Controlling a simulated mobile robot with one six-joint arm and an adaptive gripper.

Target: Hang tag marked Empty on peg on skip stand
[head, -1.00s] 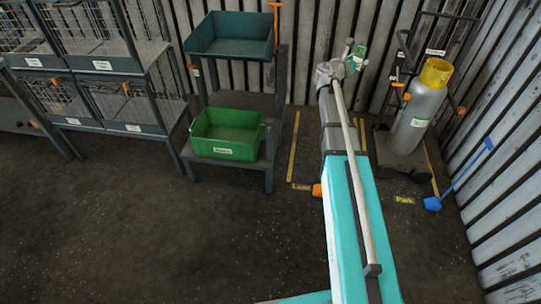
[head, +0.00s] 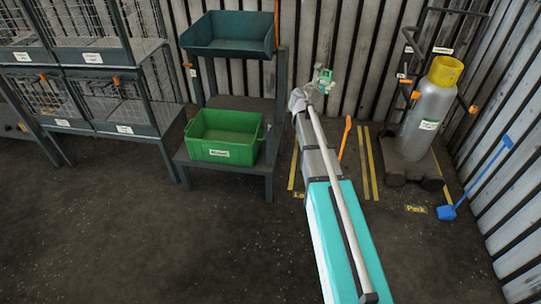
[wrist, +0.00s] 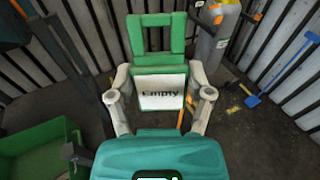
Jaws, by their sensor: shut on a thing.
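My gripper (head: 312,92) is shut on the green tag (head: 326,76). In the wrist view the tag (wrist: 161,58) stands between my two pale fingers, with a white panel reading "Empty" and an open loop frame above it. The skip stand (head: 283,100) is grey and is left of my gripper in the head view. It bears a teal skip (head: 230,47) on top and a green bin (head: 222,153) below. A small orange-and-white item (head: 193,72) shows on its left post. I cannot tell whether this is the peg.
Wire cages (head: 98,58) stand at the left. A gas cylinder (head: 428,110) with a yellow collar stands on a trolley at the right. A blue long-handled tool (head: 447,212) leans on the right wall. An orange handle (head: 345,137) stands behind my arm. The front floor is clear.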

